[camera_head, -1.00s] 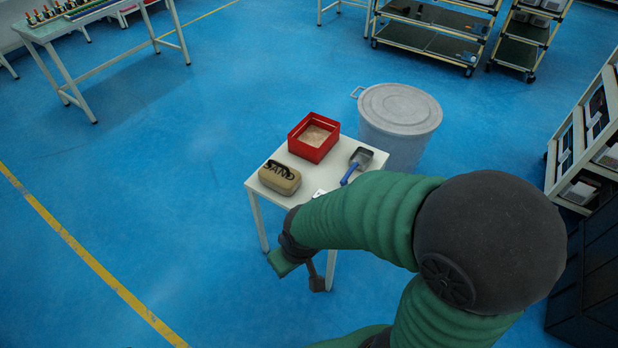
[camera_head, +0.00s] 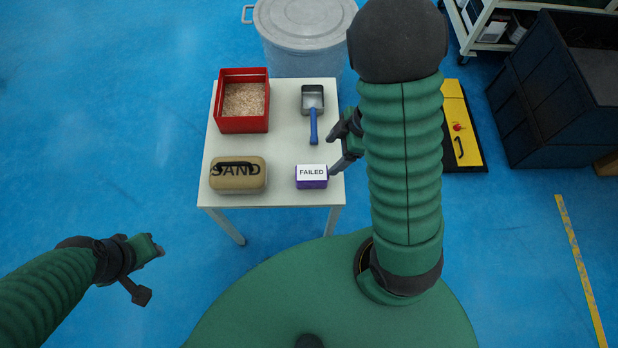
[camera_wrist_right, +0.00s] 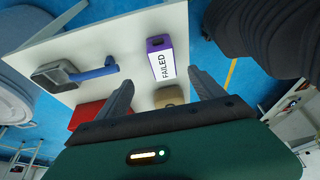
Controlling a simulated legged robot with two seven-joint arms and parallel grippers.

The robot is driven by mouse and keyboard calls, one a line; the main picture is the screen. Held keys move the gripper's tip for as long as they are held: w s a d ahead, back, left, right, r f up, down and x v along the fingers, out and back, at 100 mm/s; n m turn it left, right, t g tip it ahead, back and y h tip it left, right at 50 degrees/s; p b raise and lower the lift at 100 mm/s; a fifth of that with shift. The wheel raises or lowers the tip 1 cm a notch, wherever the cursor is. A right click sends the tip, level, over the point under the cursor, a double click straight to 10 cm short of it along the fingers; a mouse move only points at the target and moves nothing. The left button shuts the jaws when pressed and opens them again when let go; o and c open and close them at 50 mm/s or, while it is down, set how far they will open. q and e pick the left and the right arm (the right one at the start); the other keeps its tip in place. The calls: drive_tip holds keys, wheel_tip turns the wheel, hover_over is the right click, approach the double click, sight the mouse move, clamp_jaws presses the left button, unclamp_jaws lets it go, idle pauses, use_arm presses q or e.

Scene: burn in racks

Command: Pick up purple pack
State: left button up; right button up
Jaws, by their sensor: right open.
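The purple pack (camera_head: 312,184) sits on the white table (camera_head: 285,150) near its front right corner, with a white "FAILED" label on top. My right gripper (camera_head: 335,154) is open and empty at the table's right edge, just right of the pack. In the right wrist view, the pack (camera_wrist_right: 157,44) lies ahead of the right gripper (camera_wrist_right: 162,79), apart from its spread fingers. My left gripper (camera_head: 150,274) is open and empty over the floor, left of the table.
A tan sandbag (camera_head: 238,180) marked "SAND" lies left of the pack. Behind are a red bin (camera_head: 243,124) of grainy material and a blue-handled scoop (camera_head: 314,128). A grey lidded barrel (camera_head: 305,30) stands behind the table. A black and yellow object (camera_head: 460,130) is on the floor right.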

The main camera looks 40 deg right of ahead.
drive_tip(key=b, duration=0.3)
hover_over(316, 172)
drive_tip(key=s+d, duration=0.1)
drive_tip(key=d, duration=0.2)
drive_tip(key=f, duration=0.4)
drive_tip(key=shift+s+a+f, duration=0.1)
drive_tip(key=shift+a+f, duration=0.15)
drive_tip(key=shift+f, duration=0.05)
drive_tip(key=b+x, duration=0.1)
drive_tip(key=x, duration=0.1)
drive_tip(key=d+b+x, duration=0.1)
drive_tip(key=x, duration=0.2)
drive_tip(key=shift+f, duration=0.25)
drive_tip(key=a+f+b, duration=0.1)
drive_tip(key=f, duration=0.1)
drive_tip(key=w+a+f+b, duration=0.1)
drive_tip(key=a+f+b, duration=0.1)
drive_tip(key=shift+a+b, duration=0.2)
drive_tip(key=shift+b, duration=0.1)
drive_tip(key=shift+d+r, duration=0.1)
drive_tip(key=shift+d, duration=0.25)
drive_tip(key=c, duration=0.4)
drive_tip(key=shift+c, duration=1.3)
drive_tip(key=shift+a, duration=0.2)
drive_tip(key=c, duration=0.9)
clamp_jaws()
drive_tip(key=shift+d, duration=0.1)
